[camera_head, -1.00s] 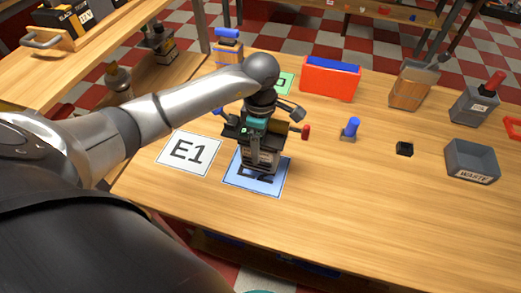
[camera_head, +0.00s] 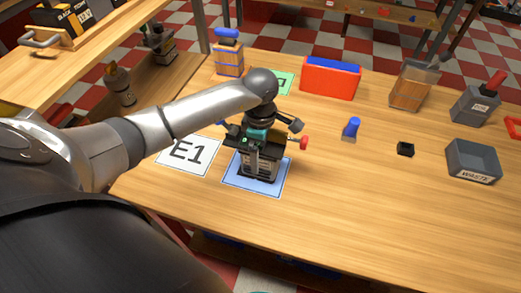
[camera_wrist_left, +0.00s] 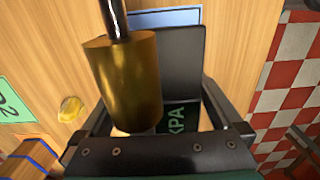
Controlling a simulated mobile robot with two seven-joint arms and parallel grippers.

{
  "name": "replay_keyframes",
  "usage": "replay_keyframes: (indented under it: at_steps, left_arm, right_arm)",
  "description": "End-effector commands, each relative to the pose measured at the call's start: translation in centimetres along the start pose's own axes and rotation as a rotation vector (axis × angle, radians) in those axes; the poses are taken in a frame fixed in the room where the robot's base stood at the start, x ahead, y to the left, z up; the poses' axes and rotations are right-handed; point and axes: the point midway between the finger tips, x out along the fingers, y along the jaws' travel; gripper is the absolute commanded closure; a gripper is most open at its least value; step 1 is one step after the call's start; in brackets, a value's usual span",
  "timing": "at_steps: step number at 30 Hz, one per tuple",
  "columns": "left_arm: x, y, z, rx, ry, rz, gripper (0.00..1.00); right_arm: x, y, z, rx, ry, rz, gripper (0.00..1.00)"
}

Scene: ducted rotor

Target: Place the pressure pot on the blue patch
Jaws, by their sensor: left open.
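The pressure pot (camera_head: 259,167), a dark and grey body with a red knob at its right side, stands upright on the blue patch (camera_head: 236,183). Its base appears to be within the patch edges; its far side is hidden. My left gripper (camera_head: 260,142) is directly above and around the pot's upper part, jaws open. In the left wrist view, a brass cylinder (camera_wrist_left: 130,80) and a dark panel with green "KPA" lettering show between the fingers. A strip of the blue patch (camera_wrist_left: 165,17) shows beyond. My right gripper is not in view.
A white E1 card (camera_head: 188,152) lies left of the patch, and a green card (camera_head: 285,82) behind. The front of the table is clear.

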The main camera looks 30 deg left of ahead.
Motion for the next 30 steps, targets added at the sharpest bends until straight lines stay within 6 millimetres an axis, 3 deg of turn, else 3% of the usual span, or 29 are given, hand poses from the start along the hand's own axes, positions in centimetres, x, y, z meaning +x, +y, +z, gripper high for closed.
replay_keyframes:
  at_steps: [5, 19, 24, 30]
  left_arm:
    - [-1.3, 0.1, 0.0, 0.0, 0.0, 0.004, 0.0]
    - [-10.7, 0.1, 0.0, 0.001, 0.001, 0.004, 0.0]
    - [-12.1, 0.0, 0.0, -0.001, 0.001, 0.001, 0.0]
    - [-12.3, 0.0, 0.0, 0.0, 0.0, -0.001, 0.0]
  right_arm:
    - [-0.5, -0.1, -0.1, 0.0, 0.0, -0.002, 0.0]
    - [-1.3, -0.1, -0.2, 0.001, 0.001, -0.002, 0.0]
    - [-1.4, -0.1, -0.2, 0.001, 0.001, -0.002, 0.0]
    - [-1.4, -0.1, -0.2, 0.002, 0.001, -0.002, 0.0]
